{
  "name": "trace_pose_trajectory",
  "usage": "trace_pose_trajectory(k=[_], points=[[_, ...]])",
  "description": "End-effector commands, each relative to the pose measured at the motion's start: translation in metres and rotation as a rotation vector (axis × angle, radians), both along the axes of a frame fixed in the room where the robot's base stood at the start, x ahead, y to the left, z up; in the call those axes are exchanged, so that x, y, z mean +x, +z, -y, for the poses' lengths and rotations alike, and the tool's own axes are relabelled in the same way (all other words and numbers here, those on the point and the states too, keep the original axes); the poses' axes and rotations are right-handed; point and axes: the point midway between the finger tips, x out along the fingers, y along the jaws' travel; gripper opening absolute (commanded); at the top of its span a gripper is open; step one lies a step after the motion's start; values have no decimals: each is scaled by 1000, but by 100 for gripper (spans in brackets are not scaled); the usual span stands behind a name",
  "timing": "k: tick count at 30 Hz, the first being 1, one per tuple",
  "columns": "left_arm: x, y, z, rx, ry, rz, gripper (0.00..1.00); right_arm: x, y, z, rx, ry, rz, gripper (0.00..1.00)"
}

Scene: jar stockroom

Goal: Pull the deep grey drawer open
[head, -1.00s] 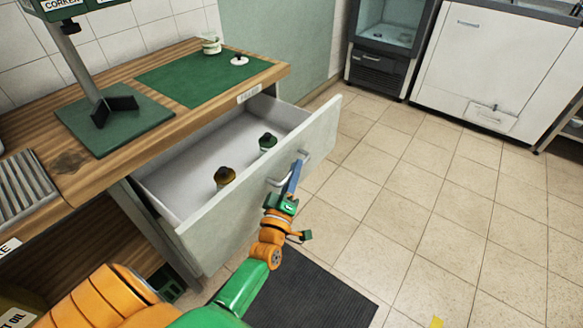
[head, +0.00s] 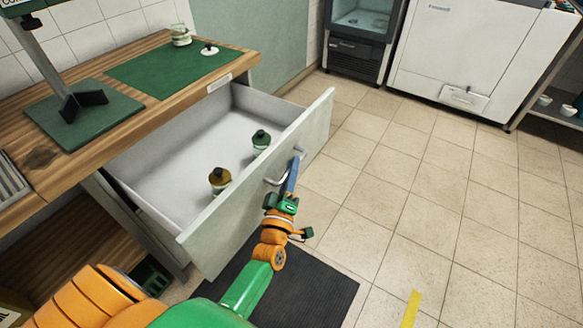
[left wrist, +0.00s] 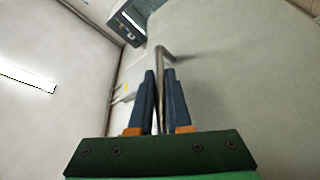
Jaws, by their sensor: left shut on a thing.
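The deep grey drawer (head: 262,194) stands pulled well out from under the wooden counter in the head view. Two small jars are inside it, one with an olive-brown lid (head: 220,180) and one with a dark green lid (head: 260,142). My left gripper (head: 292,176) is at the drawer's front, shut on its metal bar handle (head: 274,182). In the left wrist view the two blue fingers (left wrist: 158,100) close on either side of the handle (left wrist: 161,55), with the drawer front (left wrist: 240,80) to the right. My right gripper is not in view.
A dark floor mat (head: 310,290) lies below. Tiled floor to the right is clear up to the white cabinet (head: 450,60).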

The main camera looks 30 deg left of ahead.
Motion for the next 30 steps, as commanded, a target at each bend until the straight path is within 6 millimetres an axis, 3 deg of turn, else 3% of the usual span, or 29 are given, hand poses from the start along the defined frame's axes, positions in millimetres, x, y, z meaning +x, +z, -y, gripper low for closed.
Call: trace_pose_trajectory(k=[1, 4, 14, 22, 30], points=[[0, 0, 0, -1, 1, 1, 19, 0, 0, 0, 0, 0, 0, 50], [0, 0, 0, -1, 1, 1, 46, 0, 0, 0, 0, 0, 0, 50], [-4, -1, 1, 0, 0, 0, 46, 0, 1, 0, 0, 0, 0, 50], [-55, -13, 14, 0, 0, -3, 46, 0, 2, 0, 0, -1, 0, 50], [-67, -15, 18, -1, 0, 2, 46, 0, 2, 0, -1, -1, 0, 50]])
